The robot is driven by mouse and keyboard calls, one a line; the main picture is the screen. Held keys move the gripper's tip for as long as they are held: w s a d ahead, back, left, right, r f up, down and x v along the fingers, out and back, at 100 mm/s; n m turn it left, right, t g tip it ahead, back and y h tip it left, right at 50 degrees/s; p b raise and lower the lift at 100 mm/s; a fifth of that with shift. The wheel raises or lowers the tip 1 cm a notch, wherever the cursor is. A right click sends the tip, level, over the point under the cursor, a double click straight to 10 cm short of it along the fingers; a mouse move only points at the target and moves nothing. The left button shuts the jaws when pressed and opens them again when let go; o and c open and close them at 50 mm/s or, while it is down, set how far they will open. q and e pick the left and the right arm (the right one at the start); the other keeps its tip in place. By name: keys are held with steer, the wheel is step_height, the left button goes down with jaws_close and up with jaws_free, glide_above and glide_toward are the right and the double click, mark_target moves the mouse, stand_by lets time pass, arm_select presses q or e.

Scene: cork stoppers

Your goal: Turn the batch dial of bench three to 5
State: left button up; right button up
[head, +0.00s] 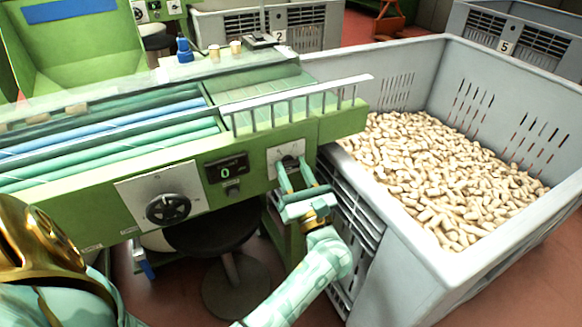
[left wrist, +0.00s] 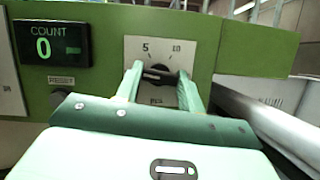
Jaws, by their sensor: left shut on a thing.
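The batch dial is a small dark knob (left wrist: 158,73) on a pale square plate (left wrist: 190,50) in the left wrist view. The plate shows "5" at upper left, "10" at upper right and small lettering below. My left gripper (left wrist: 160,82) is shut on the knob, one finger on each side. Where the knob points is not clear. In the head view the plate (head: 285,150) is on the green bench front, with my left gripper (head: 291,172) covering its lower part. My right gripper is not in view.
A count display (head: 226,169) reads 0, with a reset button (head: 232,188) below it. A grey crate (head: 415,287) full of corks stands close on the right. A dark stool (head: 212,234) is under the bench.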

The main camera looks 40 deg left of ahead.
arm_select(q)
steer(key=shift+r+m+t+h+p, duration=0.15)
steer(key=shift+r+m+t+p, duration=0.1)
steer(key=shift+m+p, duration=0.3)
steer(key=shift+r+m+t+h+p, duration=0.15)
steer(key=shift+m+t+p, duration=0.15)
steer(key=shift+m, duration=0.35)
steer(key=m+t+h+p, duration=0.1)
steer(key=m+p, duration=0.1)
steer(key=m+t+h+p, duration=0.1)
steer(key=m+p, duration=0.1)
steer(key=m, duration=0.1)
steer(key=shift+s, duration=0.1)
steer(key=m+h+p, duration=0.1)
steer(key=m+p, duration=0.2)
steer(key=shift+f+m+t+h+p, duration=0.2)
steer(key=shift+m+h+p, duration=0.2)
steer(key=shift+m+p, duration=0.4)
steer(key=shift+f+m+t+h+p, duration=0.15)
steer(key=shift+m+h+p, duration=0.3)
steer(key=shift+m, duration=0.55)
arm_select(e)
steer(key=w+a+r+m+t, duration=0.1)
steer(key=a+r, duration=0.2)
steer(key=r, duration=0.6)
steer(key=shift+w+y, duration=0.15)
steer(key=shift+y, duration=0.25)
arm_select(q)
steer(key=shift+r, duration=0.1)
steer(key=o, duration=1)
